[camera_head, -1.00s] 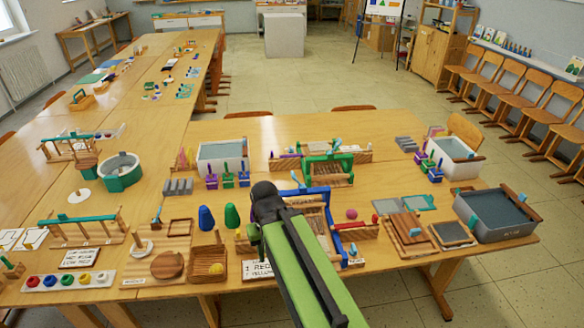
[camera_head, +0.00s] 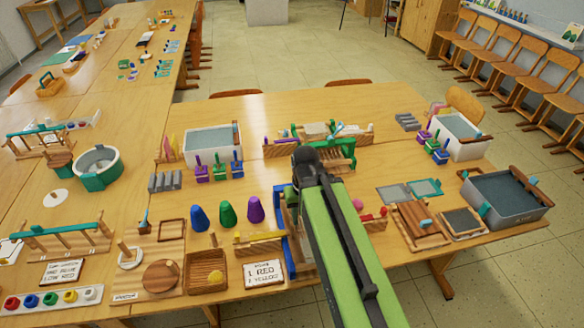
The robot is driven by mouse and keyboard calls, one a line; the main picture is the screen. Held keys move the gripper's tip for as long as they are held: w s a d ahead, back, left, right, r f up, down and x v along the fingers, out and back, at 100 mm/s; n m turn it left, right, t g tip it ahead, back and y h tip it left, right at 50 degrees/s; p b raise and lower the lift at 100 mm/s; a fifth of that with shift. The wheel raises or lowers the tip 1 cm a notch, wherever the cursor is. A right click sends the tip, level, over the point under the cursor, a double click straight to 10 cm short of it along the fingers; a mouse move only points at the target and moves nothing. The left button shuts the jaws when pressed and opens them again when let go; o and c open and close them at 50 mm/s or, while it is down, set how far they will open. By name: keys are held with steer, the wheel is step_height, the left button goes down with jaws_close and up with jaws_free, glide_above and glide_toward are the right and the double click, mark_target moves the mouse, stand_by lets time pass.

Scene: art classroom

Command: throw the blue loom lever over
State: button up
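The blue loom (camera_head: 281,212) stands near the front of the table, with its blue left post and lower frame showing. My arm crosses in front of it and covers most of it, and I cannot make out its lever. My gripper (camera_head: 306,155) is the dark end of the green arm, pictured just above the blue loom and in front of the green loom (camera_head: 347,157). Its fingers are too small and dark to tell open from shut. I cannot tell whether it touches anything.
Purple, green and blue cones stand left of the loom, near a sign card (camera_head: 263,273) and a small wooden tray (camera_head: 206,271). A grey water basin (camera_head: 509,206) and wooden boards (camera_head: 420,224) lie to the right. The table's front edge is close.

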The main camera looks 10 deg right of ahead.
steer(key=w+r+t+p, duration=0.2)
steer(key=w+r+p, duration=0.3)
steer(key=r+p, duration=0.55)
steer(key=w+r+t+p, duration=0.3)
steer(key=w+r+p, duration=0.2)
steer(key=r+p, duration=0.5)
steer(key=b+x, duration=1.6)
steer(key=b, duration=0.1)
steer(key=shift+s+a+f+y+b, duration=0.15)
steer(key=shift+s+f+y+b, duration=0.05)
steer(key=shift+f+y+b, duration=0.1)
steer(key=c, duration=0.7)
jaws_close()
steer(key=shift+s+a+g, duration=0.1)
steer(key=shift+g, duration=0.2)
